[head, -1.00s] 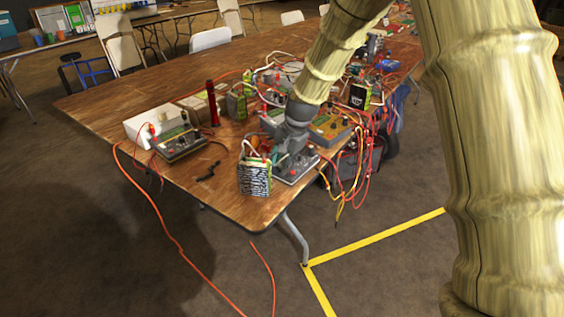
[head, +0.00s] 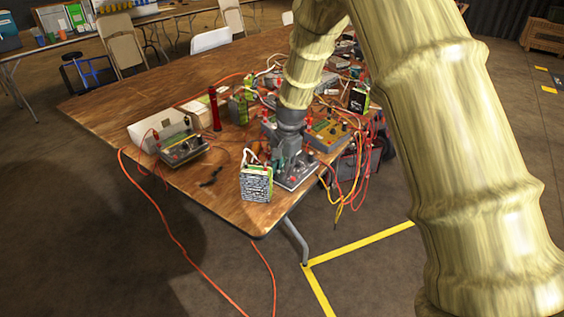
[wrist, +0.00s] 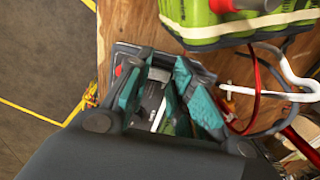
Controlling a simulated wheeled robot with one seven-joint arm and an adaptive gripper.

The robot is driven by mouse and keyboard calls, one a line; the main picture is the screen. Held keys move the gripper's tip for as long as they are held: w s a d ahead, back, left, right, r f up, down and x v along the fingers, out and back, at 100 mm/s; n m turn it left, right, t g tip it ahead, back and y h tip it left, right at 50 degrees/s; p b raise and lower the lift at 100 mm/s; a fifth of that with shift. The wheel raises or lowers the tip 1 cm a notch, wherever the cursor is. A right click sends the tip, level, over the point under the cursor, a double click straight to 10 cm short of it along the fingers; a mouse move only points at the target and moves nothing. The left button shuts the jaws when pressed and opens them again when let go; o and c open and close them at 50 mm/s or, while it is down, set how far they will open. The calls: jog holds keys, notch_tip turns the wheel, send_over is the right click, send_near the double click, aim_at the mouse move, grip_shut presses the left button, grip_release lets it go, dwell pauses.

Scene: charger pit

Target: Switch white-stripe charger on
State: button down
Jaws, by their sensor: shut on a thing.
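A grey charger (head: 297,182) lies near the table's front right edge, under my gripper (head: 281,163). In the wrist view its dark casing (wrist: 124,52) shows around the fingers, and a pale stripe shows between them. My gripper (wrist: 158,76) points down at the charger, its teal fingers close together on a small grey part at the charger's top. The fingers hide most of that part, so I cannot tell its position. A green battery pack with a patterned label (head: 256,184) stands just left of the charger; it also shows in the wrist view (wrist: 225,22).
Another charger (head: 182,148) stands at the left beside a white box (head: 150,130). A yellowish charger (head: 326,134) is behind my gripper. A red cylinder (head: 214,108) stands upright. Red and yellow cables hang off the right edge.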

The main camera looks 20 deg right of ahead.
jog(key=shift+w+r+g+h+p, duration=0.15)
jog(key=shift+g+h+p, duration=0.2)
jog(key=shift+p, duration=0.55)
jog(key=c, duration=1.5)
grip_release()
jog(key=r, duration=1.1)
jog(key=shift+s+d+r, duration=0.1)
jog(key=shift+s+r, duration=0.1)
jog(key=shift+r, duration=0.15)
